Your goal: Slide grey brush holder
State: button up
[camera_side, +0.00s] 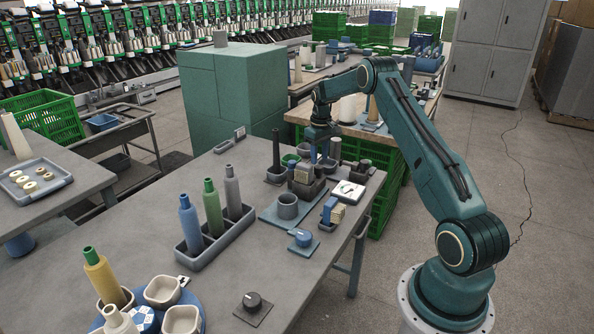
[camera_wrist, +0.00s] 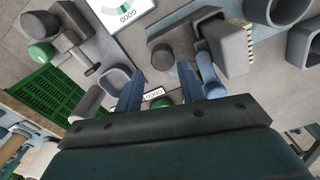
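My gripper (camera_side: 321,152) points down over the far right end of the grey table. In the wrist view its two blue fingers (camera_wrist: 158,92) are spread, with nothing clearly held between them. A grey block with a striped edge (camera_wrist: 225,47), which looks like the grey brush holder, lies just beyond the right finger. A rounded blue piece (camera_wrist: 207,70) is beside that finger; I cannot tell whether they touch. In the side view the striped block (camera_side: 302,173) sits in a dark tray, left of and below my gripper. Its far side is hidden.
A grey cup (camera_side: 288,206) stands on a blue plate. A blue brush piece with a striped block (camera_side: 331,210), a dial gauge (camera_side: 347,191) and a blue knob (camera_side: 303,238) are close by. A bottle rack (camera_side: 214,243) stands left.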

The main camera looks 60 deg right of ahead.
notch_tip(320, 180, up, 9)
jog(key=shift+r, duration=0.15)
dwell(0.5)
jog(key=s+a+r+n+t+h, duration=0.1)
jog(key=s+a+r, duration=0.2)
jog(key=a+r, duration=0.75)
jog(key=s+a+r+t, duration=0.2)
jog(key=s+a+r, duration=0.35)
jog(key=a, duration=0.85)
jog(key=s+a+n+t, duration=0.1)
jog(key=s+a, duration=0.6)
jog(key=s, duration=0.3)
jog(key=s+a+f+n+t+y, duration=0.1)
jog(key=s+a, duration=0.7)
jog(key=s, duration=0.1)
jog(key=shift+s+f+t, duration=0.25)
jog(key=shift+s+t, duration=0.05)
jog(key=shift+s, duration=0.1)
